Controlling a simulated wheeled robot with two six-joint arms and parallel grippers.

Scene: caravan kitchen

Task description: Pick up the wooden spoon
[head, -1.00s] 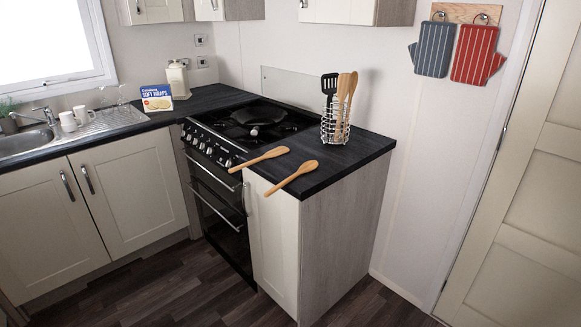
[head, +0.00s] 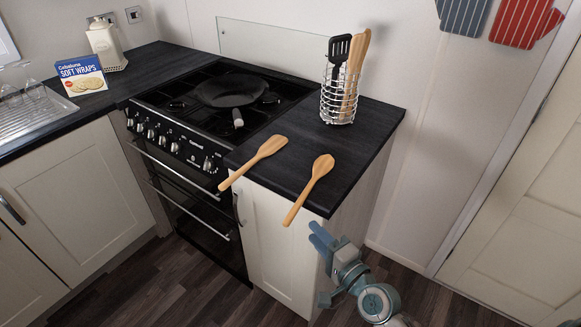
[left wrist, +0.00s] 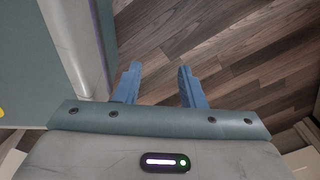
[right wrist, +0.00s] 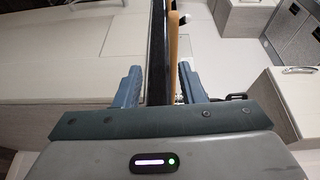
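In the right wrist view, a spoon handle (right wrist: 173,48) shows ahead, between the lines of the spread, empty fingers (right wrist: 158,84). My left gripper (left wrist: 158,82) is open and empty over the floor; it is outside the head view.
A wire utensil holder (head: 339,103) with a black spatula and wooden utensils stands at the back of the counter. A dark pan (head: 231,92) sits on the stove. Floor is free before the cabinet (head: 277,245).

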